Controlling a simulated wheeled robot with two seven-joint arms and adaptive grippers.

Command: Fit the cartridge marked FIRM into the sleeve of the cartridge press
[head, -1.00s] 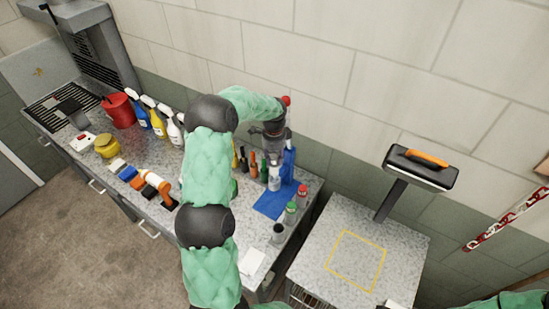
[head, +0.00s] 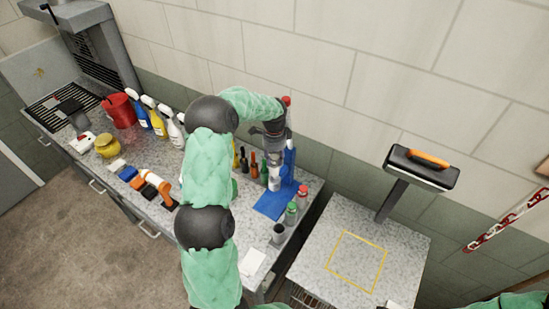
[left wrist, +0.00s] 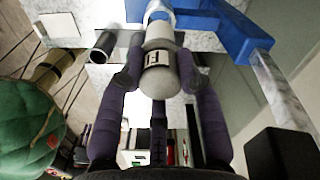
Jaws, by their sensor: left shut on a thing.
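My left gripper (head: 274,140) is above the blue cartridge press (head: 270,205) at the right end of the counter. In the left wrist view its two purple fingers (left wrist: 160,82) are shut on a pale grey cylindrical cartridge (left wrist: 160,60). A small dark marking on its side is too small to read. A whitish cylinder (head: 275,178) shows under the gripper in the head view, close to the press's blue column (head: 289,165). The press also shows in the left wrist view (left wrist: 240,30). I cannot tell whether the cartridge is inside the sleeve. My right gripper is out of view.
A green-topped container (head: 291,212), a red-topped one (head: 302,195) and a dark-topped one (head: 278,233) stand right of and before the press. Several bottles stand left of it. A second table (head: 320,260) with a yellow square outline is mostly bare. The wall is close behind.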

